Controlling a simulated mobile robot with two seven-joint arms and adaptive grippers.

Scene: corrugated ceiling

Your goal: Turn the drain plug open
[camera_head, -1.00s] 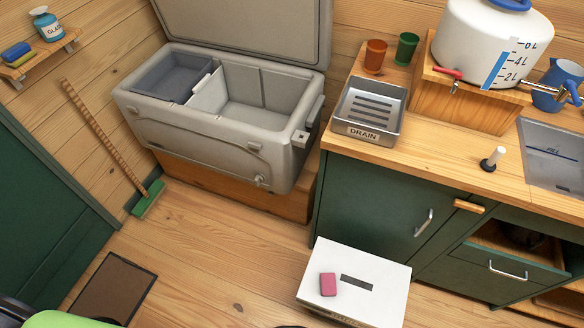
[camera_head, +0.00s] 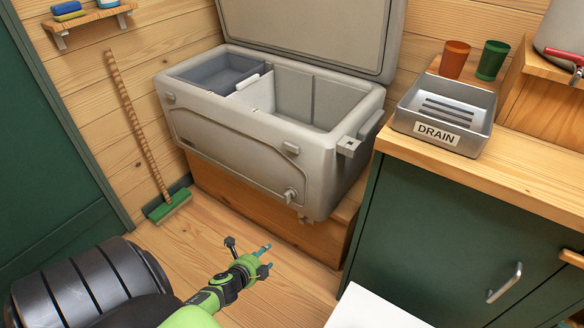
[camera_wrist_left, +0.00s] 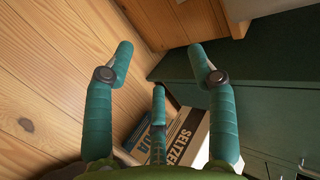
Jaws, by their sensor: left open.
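The grey cooler (camera_head: 240,150) stands with its lid up on a wooden base. Its small pale drain plug (camera_head: 290,196) sits low on the front face, near the right end. My left gripper (camera_head: 267,258) is below and slightly left of the plug, apart from it, above the floor. In the left wrist view, its teal fingers (camera_wrist_left: 160,85) are spread with nothing between them. The plug cannot be made out there. My right gripper is not in view.
The wooden base (camera_head: 270,220) lies under the cooler. A green cabinet (camera_head: 440,220) stands at the right, with a white-topped box (camera_head: 375,310) on the floor before it. The left wrist view shows a seltzer box (camera_wrist_left: 185,135). A broom (camera_head: 140,130) leans on the wall.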

